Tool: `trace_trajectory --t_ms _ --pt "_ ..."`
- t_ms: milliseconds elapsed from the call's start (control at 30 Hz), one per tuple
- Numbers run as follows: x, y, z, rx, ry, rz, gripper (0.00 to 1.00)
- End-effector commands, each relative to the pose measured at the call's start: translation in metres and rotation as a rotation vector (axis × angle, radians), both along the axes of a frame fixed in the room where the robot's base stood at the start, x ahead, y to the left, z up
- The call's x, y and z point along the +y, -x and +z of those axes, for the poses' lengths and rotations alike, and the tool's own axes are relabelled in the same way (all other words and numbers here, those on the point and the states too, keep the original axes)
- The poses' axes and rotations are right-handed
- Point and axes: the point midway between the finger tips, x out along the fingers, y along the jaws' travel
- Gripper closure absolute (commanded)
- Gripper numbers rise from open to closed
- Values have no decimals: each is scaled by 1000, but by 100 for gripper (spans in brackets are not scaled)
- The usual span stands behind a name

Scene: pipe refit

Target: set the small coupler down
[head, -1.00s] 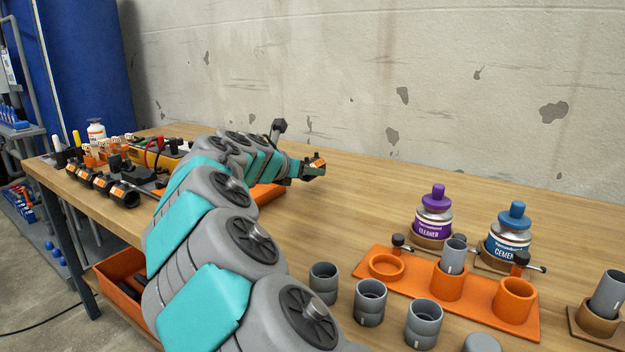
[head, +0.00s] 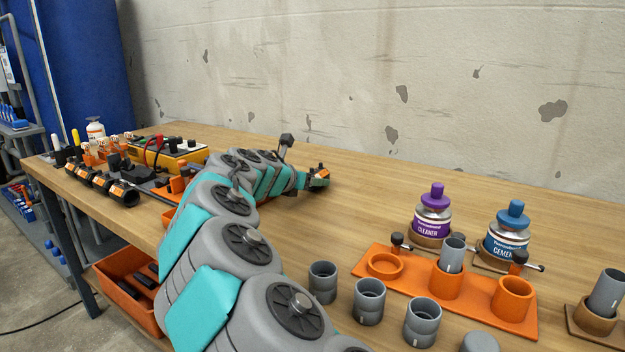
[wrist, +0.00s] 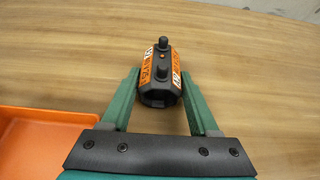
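The small coupler is a short dark grey fitting with orange labels and two black knobs on top. It sits between the fingertips in the wrist view (wrist: 161,88). In the head view it shows small at the end of my arm (head: 321,174), over the far middle of the wooden bench (head: 370,215). My gripper (wrist: 161,84) has its two green fingers against the coupler's two sides, so it looks shut on it. The coupler is upright and close to the bench top; whether its underside touches the wood is hidden.
An orange tray (wrist: 40,140) lies just left of my gripper in the wrist view. An orange holder (head: 400,285), several grey pipe fittings, a purple-capped cleaner jar (head: 432,215) and a blue-capped cement jar (head: 508,235) stand to the right. Bare bench surrounds the coupler beyond the tray.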

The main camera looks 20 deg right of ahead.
Motion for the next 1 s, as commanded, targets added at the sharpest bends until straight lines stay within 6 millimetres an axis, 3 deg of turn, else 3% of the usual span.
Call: trace_trajectory --t_ms 33,200,533,767,1000 --pt "0 0 0 0 0 0 32" --pt "0 0 0 0 0 0 13" --pt "0 0 3 0 0 0 13" --pt "25 16 13 2 1 2 13" --pt "63 41 33 -2 0 3 13"
